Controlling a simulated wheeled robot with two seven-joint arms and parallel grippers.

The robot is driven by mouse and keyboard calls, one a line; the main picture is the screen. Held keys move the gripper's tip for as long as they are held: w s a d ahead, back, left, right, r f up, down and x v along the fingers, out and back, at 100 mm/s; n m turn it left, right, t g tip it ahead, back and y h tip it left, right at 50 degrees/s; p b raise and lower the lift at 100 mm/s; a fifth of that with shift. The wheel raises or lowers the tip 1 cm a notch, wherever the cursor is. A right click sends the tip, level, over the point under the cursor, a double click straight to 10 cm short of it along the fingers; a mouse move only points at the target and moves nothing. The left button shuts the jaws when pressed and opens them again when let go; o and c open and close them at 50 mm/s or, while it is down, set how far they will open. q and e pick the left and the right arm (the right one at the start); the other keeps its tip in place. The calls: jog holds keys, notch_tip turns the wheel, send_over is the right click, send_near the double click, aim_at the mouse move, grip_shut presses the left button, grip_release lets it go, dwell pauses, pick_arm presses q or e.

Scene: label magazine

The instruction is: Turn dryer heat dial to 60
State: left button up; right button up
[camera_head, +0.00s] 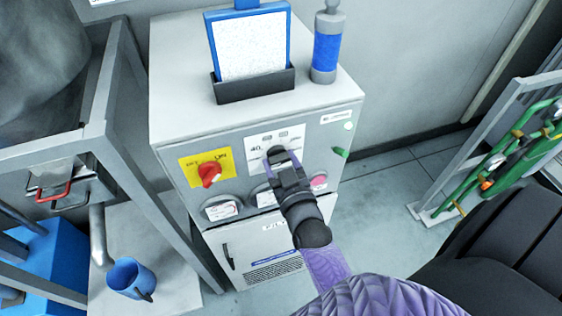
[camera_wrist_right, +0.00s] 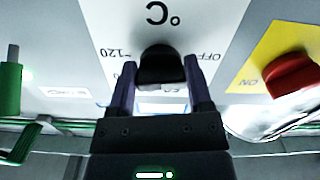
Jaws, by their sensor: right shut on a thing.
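The dryer heat dial (camera_wrist_right: 162,66) is a black knob on a white scale plate (camera_head: 298,137) on the front of the grey cabinet (camera_head: 171,172). In the right wrist view the plate appears upside down, with "°C", "120" and "OFF" legible. My right gripper (camera_head: 279,158) is at the dial, its fingers on either side of the knob and shut on it. In the head view the gripper covers most of the dial. The dial's pointer and the 60 mark cannot be made out. My left gripper is not in view.
A red rotary switch (camera_head: 209,174) on a yellow plate sits left of the dial. Gauges, a pink button (camera_head: 320,183) and a green part (camera_head: 340,153) are close by. A framed sheet (camera_head: 250,45) and a blue bottle (camera_head: 326,47) stand on top. A green-piped rack (camera_head: 515,153) stands right.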

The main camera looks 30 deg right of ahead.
jog(key=shift+c, duration=1)
jog(key=shift+m, duration=0.4)
jog(key=m+p, duration=0.1)
jog(key=m, duration=0.2)
jog(key=shift+a, duration=0.1)
jog(key=m+p, duration=0.1)
jog(key=m, duration=0.2)
jog(key=shift+a+m, duration=0.1)
jog(key=shift+m, duration=0.3)
jog(key=m, duration=0.4)
jog(key=shift+a+r+m, duration=0.1)
jog(key=shift+m, duration=2)
